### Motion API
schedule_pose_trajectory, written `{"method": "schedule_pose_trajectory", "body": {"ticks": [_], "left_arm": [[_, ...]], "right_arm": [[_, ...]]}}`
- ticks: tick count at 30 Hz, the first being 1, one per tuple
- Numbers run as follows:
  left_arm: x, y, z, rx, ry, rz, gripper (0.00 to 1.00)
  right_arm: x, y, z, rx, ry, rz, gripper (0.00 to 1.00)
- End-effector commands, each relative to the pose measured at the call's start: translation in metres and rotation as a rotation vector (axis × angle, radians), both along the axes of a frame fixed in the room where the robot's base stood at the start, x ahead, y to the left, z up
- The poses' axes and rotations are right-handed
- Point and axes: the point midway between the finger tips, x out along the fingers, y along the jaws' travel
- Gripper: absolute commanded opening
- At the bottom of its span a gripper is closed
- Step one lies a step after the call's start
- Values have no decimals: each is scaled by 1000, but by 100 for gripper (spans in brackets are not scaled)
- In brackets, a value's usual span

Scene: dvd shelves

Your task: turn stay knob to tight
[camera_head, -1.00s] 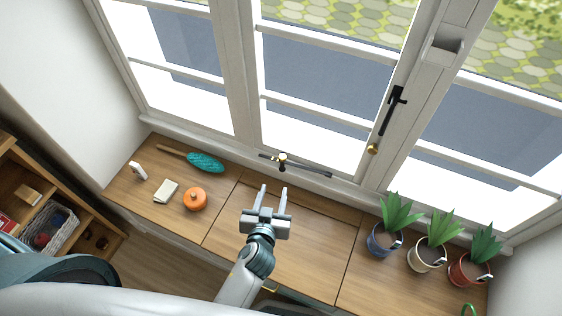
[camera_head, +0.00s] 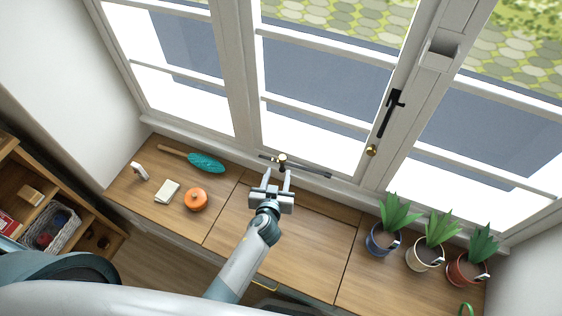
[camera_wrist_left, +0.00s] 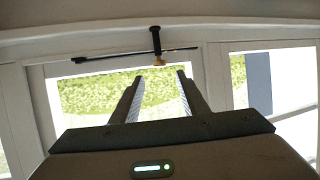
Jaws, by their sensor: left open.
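The stay knob (camera_head: 282,159) is a small brass-coloured knob on the dark window stay (camera_head: 312,171), at the bottom of the middle window. In the left wrist view the knob (camera_wrist_left: 159,62) shows beyond the fingertips, roughly centred between them, with the stay bar (camera_wrist_left: 120,56) running across behind it. My left gripper (camera_head: 278,172) is open and empty, its fingers pointing at the knob with a small gap left. It also shows in the left wrist view (camera_wrist_left: 156,76). My right gripper is not in view.
Several potted plants, one in a blue pot (camera_head: 382,240), stand right. A black window handle (camera_head: 390,113) is above right.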

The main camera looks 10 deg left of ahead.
Motion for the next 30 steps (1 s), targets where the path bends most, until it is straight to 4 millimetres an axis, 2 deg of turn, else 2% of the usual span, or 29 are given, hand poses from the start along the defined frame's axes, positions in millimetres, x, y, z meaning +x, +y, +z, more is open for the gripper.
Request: {"method": "schedule_pose_trajectory", "body": {"ticks": [9, 15, 29, 30], "left_arm": [[47, 3, -19, 1, -1, 0, 41], [65, 4, -28, 0, 0, 0, 41], [72, 5, -30, 0, 0, 0, 41], [72, 5, -30, 0, 0, 0, 33]], "right_arm": [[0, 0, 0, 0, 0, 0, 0], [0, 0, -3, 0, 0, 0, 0], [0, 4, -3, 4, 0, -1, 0], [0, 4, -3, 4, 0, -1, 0]]}}
